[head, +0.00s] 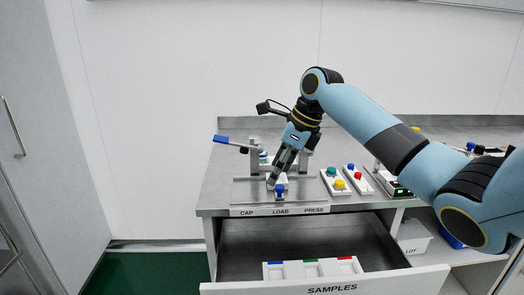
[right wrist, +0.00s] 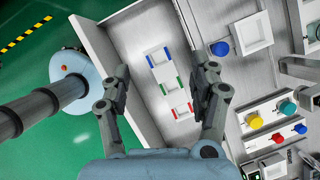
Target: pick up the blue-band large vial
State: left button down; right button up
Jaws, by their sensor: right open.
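A small blue-topped item (head: 280,189) stands at the front of the counter plate by the LOAD label. It shows as a blue round (right wrist: 220,48) in the right wrist view, beside a white square fixture. It may be the blue-band large vial, but I cannot make out a band. My right gripper (head: 273,182) points down beside it in the head view; I cannot tell if they touch. In the right wrist view my right gripper (right wrist: 166,72) is open, with nothing between its fingers. My left gripper is not in view.
The SAMPLES drawer (head: 240,248) is open, holding a white rack (head: 312,268) with blue, green and red marks and no visible vials. Button boxes (head: 335,181) stand to the right, and a LOT bin (head: 413,238) is below.

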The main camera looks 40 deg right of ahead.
aim_at(263, 157)
jog(key=i+l, duration=0.85)
